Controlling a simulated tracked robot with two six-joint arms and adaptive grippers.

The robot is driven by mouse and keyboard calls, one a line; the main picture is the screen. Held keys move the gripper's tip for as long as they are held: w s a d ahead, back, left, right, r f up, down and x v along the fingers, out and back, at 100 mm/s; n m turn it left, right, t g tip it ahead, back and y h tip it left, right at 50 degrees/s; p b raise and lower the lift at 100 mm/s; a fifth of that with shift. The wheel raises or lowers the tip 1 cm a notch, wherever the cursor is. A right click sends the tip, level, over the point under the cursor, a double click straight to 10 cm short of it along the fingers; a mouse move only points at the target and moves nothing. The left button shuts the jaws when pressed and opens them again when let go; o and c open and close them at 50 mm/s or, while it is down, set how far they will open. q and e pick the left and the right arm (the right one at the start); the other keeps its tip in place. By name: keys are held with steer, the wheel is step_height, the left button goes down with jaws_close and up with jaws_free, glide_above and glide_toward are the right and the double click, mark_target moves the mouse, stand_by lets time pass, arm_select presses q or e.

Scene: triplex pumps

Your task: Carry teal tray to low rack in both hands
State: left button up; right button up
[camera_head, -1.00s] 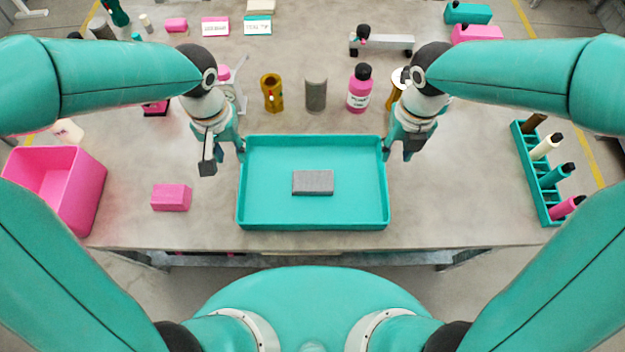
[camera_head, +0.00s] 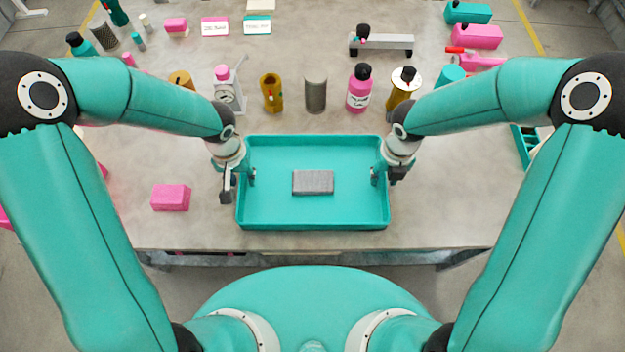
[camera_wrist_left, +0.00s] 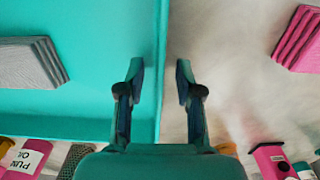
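The teal tray (camera_head: 312,222) sits flat on the grey bench, with a grey block (camera_head: 313,182) lying inside it. My left gripper (camera_head: 238,178) straddles the tray's left wall, one finger inside and one outside. In the left wrist view its two fingers (camera_wrist_left: 160,83) stand apart, with the tray wall (camera_wrist_left: 162,60) between them and a gap on each side. My right gripper (camera_head: 386,176) straddles the right wall in the same way, its fingers looking apart. I cannot make out a low rack for certain.
A pink block (camera_head: 171,197) lies left of the tray.

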arm_select(q)
jaws_close()
arm_select(e)
jaws_close()
arm_select(q)
steer(key=shift+r, duration=0.15)
arm_select(e)
steer(key=shift+r, duration=0.15)
